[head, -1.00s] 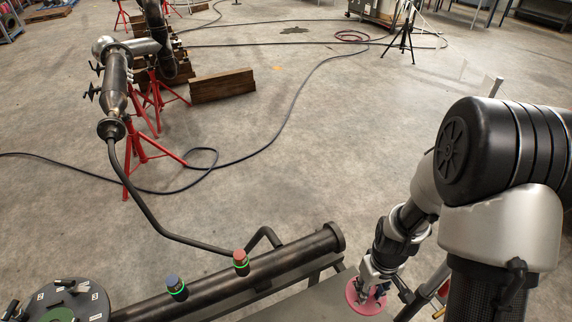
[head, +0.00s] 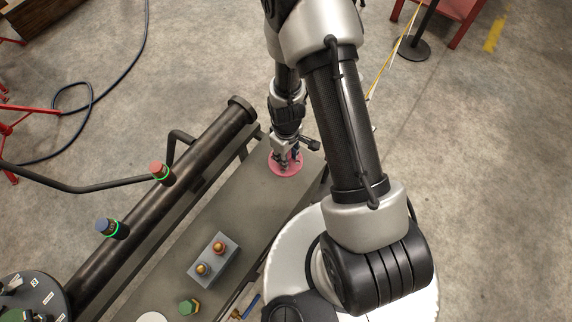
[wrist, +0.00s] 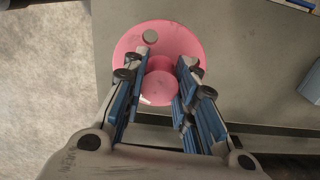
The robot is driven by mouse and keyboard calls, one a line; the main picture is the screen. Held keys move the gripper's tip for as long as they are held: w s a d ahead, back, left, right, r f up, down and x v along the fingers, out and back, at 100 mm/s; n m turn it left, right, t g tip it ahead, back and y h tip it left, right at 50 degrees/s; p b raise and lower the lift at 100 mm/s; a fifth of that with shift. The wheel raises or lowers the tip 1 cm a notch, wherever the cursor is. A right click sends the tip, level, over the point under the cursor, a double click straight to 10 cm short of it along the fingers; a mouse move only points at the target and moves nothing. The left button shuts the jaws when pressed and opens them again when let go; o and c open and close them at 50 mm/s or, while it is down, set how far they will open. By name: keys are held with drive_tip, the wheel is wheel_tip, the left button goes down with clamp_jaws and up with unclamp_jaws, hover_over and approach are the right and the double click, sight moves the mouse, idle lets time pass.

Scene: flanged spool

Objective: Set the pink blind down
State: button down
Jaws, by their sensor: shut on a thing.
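The pink blind (head: 285,169) is a round disc at the far end of the grey bench (head: 247,197) in the head view. In the wrist view the pink blind (wrist: 190,43) shows a small round hole near its rim and a raised round knob at its middle. My gripper (head: 287,157) points down over the disc. In the wrist view my gripper (wrist: 166,68) has its blue-sided fingers on both sides of the knob, shut on it. The disc is over the bench top near its edge; I cannot tell whether it touches the top.
A dark pipe (head: 190,181) with a red-topped knob (head: 161,171) and a blue-topped knob (head: 110,227) runs left of the bench. A grey box (head: 214,260) with two round knobs and a green piece (head: 188,307) sit nearer on the bench. The bench between box and blind is clear.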

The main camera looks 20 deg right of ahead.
drive_tip(key=shift+f+b, duration=1.05)
drive_tip(key=shift+f, duration=2.15)
drive_tip(key=shift+f, duration=0.2)
drive_tip(key=c, duration=1.3)
unclamp_jaws()
drive_tip(key=shift+r, duration=0.15)
